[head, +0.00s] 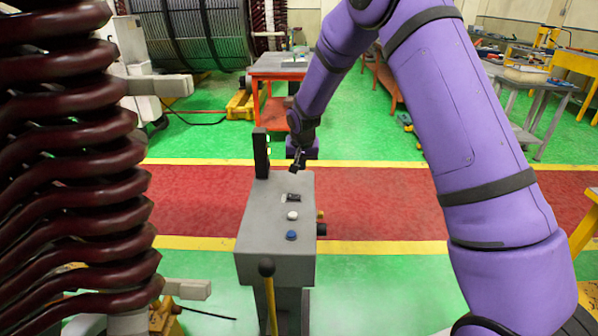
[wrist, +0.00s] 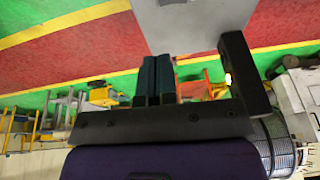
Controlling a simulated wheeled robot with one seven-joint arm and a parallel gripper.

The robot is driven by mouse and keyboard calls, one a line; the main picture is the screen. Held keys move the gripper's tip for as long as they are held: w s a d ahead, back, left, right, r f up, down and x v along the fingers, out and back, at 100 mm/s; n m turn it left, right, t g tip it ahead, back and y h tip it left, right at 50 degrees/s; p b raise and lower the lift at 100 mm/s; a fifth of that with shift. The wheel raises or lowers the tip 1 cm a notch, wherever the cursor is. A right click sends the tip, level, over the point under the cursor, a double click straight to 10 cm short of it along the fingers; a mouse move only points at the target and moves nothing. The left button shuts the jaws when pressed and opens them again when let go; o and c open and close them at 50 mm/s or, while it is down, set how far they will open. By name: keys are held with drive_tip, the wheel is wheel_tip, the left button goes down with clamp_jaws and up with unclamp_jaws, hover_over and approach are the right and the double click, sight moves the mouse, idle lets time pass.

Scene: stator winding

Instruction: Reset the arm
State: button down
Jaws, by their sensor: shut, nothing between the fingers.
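My purple arm reaches from the right of the head view over to the grey control box. My gripper (head: 298,161) is at the far end of the box, just above or beside its top; the exact gap is hard to tell. In the wrist view my gripper (wrist: 156,62) shows two dark teal fingers side by side, shut with nothing between them. The grey control box (head: 260,222) carries a black switch (head: 291,198), a white button (head: 292,215) and a blue button (head: 291,236). Its grey surface also shows in the wrist view (wrist: 190,25).
A black upright post with lights (head: 261,153) stands at the box's far left corner. Dark red stator coils (head: 70,170) fill the left. An orange table (head: 270,72) stands behind. The red walkway (head: 390,200) is clear.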

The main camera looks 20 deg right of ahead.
drive_tip(key=shift+s+r, duration=0.1)
drive_tip(key=shift+r, duration=0.2)
drive_tip(key=s+d+r+n+t, duration=0.1)
drive_tip(key=s+d+r, duration=0.1)
drive_tip(key=s+r, duration=0.85)
drive_tip(key=s+d+r, duration=0.3)
drive_tip(key=s+r, duration=0.5)
drive_tip(key=r, duration=0.5)
drive_tip(key=s+r+n, duration=0.1)
drive_tip(key=s+r, duration=0.1)
drive_tip(key=s, duration=1.1)
drive_tip(key=s+d+r+n+t, duration=0.1)
drive_tip(key=s+r, duration=0.1)
drive_tip(key=s, duration=1.1)
drive_tip(key=shift+s+d+r+n+y, duration=0.2)
drive_tip(key=shift+s+d+n+y, duration=0.1)
drive_tip(key=shift+n+y, duration=0.1)
drive_tip(key=shift+a, duration=0.1)
